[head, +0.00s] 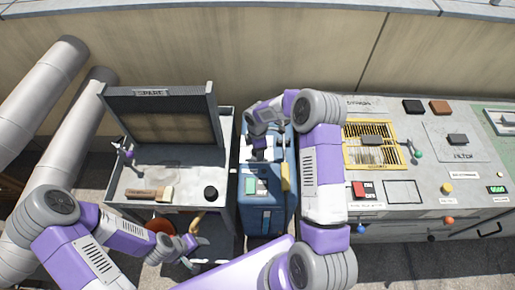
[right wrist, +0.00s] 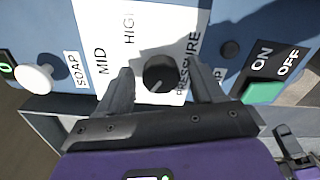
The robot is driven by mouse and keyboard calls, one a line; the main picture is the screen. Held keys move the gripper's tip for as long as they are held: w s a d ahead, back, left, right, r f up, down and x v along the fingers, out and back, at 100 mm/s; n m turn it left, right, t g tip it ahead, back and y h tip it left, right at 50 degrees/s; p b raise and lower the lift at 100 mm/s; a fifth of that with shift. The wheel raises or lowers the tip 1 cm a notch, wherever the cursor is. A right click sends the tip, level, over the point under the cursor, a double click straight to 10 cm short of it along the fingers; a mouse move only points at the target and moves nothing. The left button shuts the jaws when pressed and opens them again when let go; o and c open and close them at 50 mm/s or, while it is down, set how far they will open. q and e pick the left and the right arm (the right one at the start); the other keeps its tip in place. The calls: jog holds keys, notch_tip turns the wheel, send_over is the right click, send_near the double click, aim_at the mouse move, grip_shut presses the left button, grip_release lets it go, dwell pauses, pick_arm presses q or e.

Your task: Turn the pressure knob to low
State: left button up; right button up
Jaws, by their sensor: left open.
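The black pressure knob (right wrist: 161,72) sits on a white label plate with MID, HIGH and PRESSURE printed on it, on the blue washer (head: 266,215). A faint light mark on the knob points to the lower left of the right wrist view. I cannot read a LOW label. My right gripper (right wrist: 160,78) has its fingers apart, one on each side of the knob; whether they touch it is unclear. In the head view the right gripper (head: 262,127) is over the washer's back part, hiding the knob. My left gripper (head: 195,251) is open and empty by the left bench's front.
Near the knob are a white SOAP knob (right wrist: 34,76), a small dark knob (right wrist: 230,48) and a green ON/OFF switch (right wrist: 264,92). A grey bench (head: 135,188) with a brush (head: 150,194) stands left. A control bench (head: 430,190) stands right, close beside my right arm.

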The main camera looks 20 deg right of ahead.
notch_tip(320, 180, up, 8)
jog(key=shift+f+p, duration=0.2)
jog(key=shift+p, duration=0.6)
